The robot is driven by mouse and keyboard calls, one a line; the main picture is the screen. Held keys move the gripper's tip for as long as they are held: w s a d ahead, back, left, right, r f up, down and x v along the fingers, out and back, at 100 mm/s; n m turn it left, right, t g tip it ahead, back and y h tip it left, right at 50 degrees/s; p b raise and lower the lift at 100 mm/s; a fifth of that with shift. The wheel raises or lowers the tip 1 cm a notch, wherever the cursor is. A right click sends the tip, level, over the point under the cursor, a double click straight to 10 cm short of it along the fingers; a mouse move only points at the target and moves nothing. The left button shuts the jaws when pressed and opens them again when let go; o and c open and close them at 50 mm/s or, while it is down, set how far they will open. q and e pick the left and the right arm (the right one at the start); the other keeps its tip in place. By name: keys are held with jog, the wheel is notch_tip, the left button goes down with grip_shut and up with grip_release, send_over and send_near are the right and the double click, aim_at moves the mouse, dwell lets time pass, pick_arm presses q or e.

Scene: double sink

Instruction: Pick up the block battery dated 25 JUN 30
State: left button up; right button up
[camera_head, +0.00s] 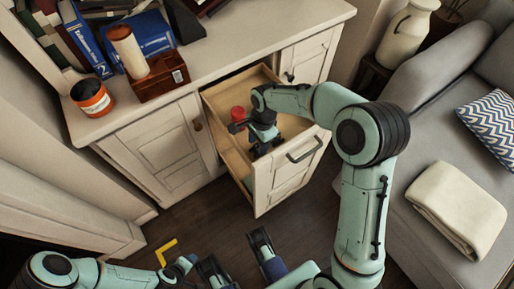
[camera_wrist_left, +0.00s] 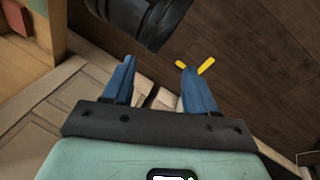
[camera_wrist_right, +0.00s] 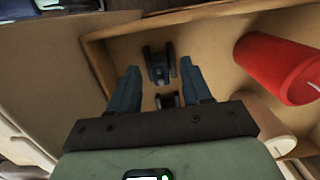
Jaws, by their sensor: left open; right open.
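I cannot make out any date mark, so I cannot tell which thing is the block battery dated 25 JUN 30. In the right wrist view, a small dark object (camera_wrist_right: 158,64) lies on the drawer floor between my fingertips, with another dark piece (camera_wrist_right: 167,100) nearer the palm. My right gripper (camera_head: 260,148) is open and points down inside the open drawer (camera_head: 283,178); its fingers also show in the right wrist view (camera_wrist_right: 160,68). My left gripper (camera_wrist_left: 157,68) is open and empty, low over the floor in front of the cabinet.
In the drawer, a red cylinder (camera_wrist_right: 280,68) and a pale cylinder (camera_wrist_right: 262,118) lie beside my right gripper. Books (camera_head: 150,35), a wooden box (camera_head: 160,82) and an orange jar (camera_head: 92,98) stand on the cabinet. A bent yellow piece (camera_head: 166,252) shows near my left gripper. A sofa (camera_head: 425,150) is at right.

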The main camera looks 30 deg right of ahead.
grip_shut()
jog(key=shift+r, duration=0.1)
